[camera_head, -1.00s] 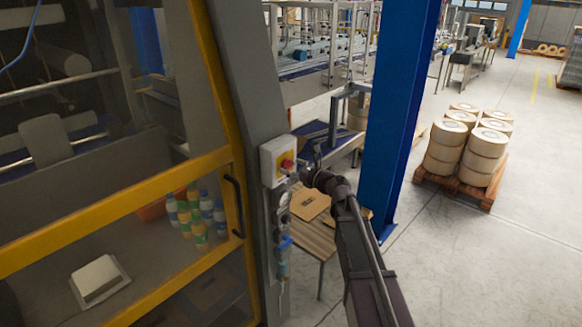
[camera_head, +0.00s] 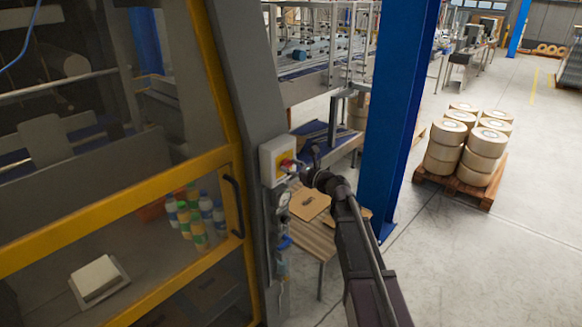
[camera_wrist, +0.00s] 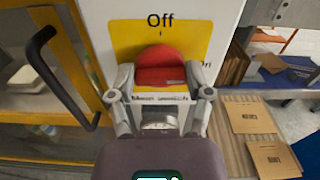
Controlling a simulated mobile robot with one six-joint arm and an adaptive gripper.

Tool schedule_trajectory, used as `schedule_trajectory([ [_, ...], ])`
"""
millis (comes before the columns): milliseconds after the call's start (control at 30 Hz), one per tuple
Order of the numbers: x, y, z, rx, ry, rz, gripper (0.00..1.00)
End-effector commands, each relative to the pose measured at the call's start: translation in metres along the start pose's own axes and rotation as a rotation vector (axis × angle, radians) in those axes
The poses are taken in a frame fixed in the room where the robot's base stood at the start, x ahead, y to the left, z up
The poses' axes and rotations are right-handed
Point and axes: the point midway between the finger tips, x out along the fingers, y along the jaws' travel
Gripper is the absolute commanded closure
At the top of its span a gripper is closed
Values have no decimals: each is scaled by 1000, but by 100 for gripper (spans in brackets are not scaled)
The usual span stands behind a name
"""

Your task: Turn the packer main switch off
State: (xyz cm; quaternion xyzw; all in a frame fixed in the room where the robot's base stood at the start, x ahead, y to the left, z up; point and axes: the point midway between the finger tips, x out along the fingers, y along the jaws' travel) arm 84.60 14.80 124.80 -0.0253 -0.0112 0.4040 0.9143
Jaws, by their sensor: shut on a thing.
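The packer main switch is a red knob (camera_wrist: 160,66) on a yellow plate (camera_wrist: 124,38) fixed to a white box. In the wrist view "Off" is printed above the knob, and a partly covered "On" is at its right. A label below is partly hidden by my gripper. The switch box (camera_head: 268,163) also shows on the grey post in the head view. My gripper (camera_wrist: 160,88) is shut on the red knob, one finger at its left side and one at its right. The lower part of the knob is hidden, so I cannot tell exactly where it points.
A yellow-framed door (camera_head: 125,205) with a black handle (camera_head: 234,207) stands left of the switch. Below and right is a wooden table (camera_head: 318,238) with flat cardboard. A blue column (camera_head: 392,110) rises close to my arm. Open floor lies further right, near a pallet of rolls.

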Motion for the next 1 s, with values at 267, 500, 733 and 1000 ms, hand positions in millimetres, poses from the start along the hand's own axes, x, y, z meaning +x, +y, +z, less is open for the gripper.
schedule_trajectory([
  [267, 2, 0, 1, -155, -3, 0, 83],
  [500, 2, 1, 1, -364, -3, -1, 83],
  [733, 2, 2, 0, -582, -3, -2, 83],
  [1000, 2, 2, 0, -838, -3, -3, 83],
])
